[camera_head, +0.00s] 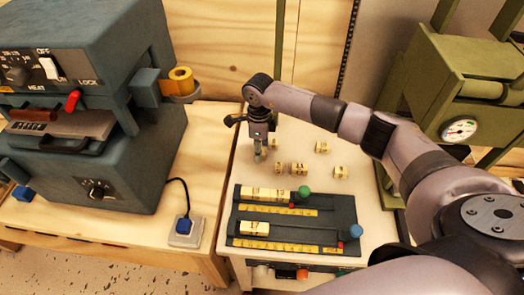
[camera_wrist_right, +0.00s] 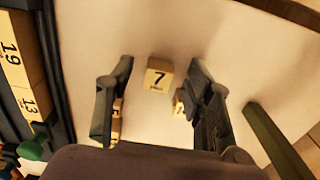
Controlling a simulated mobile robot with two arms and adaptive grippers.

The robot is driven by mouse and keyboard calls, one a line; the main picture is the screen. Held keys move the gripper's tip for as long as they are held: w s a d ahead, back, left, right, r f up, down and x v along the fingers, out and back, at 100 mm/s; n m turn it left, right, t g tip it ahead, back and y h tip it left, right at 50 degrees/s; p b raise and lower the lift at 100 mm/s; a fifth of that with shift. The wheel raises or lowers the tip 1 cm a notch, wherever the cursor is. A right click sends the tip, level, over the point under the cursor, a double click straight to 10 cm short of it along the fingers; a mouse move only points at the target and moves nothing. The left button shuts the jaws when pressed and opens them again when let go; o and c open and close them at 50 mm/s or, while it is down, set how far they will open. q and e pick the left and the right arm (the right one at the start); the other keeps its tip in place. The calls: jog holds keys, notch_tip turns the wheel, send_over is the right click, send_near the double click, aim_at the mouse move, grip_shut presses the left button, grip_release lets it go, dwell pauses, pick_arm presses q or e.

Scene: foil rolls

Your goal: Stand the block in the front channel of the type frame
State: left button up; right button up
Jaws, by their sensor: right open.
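The dark type frame (camera_head: 243,221) lies on the pale tabletop. Its back channel holds a row of blocks (camera_head: 265,194) by a green knob (camera_head: 304,190); its front channel holds a shorter row (camera_head: 254,228) at the left, with bare channel toward the blue knob (camera_head: 356,231). My right gripper (camera_head: 260,154) points down behind the frame, open and empty. In the right wrist view a block marked 7 (camera_wrist_right: 158,76) shows in the gap between the fingertips, not clasped. Loose blocks (camera_head: 281,168) (camera_head: 298,168) (camera_head: 322,147) (camera_head: 341,172) lie behind the frame. My left gripper is out of view.
A blue-grey machine (camera_head: 95,120) with a red-tipped lever stands on the bench at left, beside a yellow roll (camera_head: 181,79). A small box with a blue button (camera_head: 186,230) sits near the frame. A green press with a gauge (camera_head: 459,130) stands at right. The back-right tabletop is fairly clear.

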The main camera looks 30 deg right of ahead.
jog(key=shift+f, duration=0.2)
jog(key=shift+c, duration=0.5)
jog(key=c, duration=0.9)
jog(key=shift+o, duration=0.2)
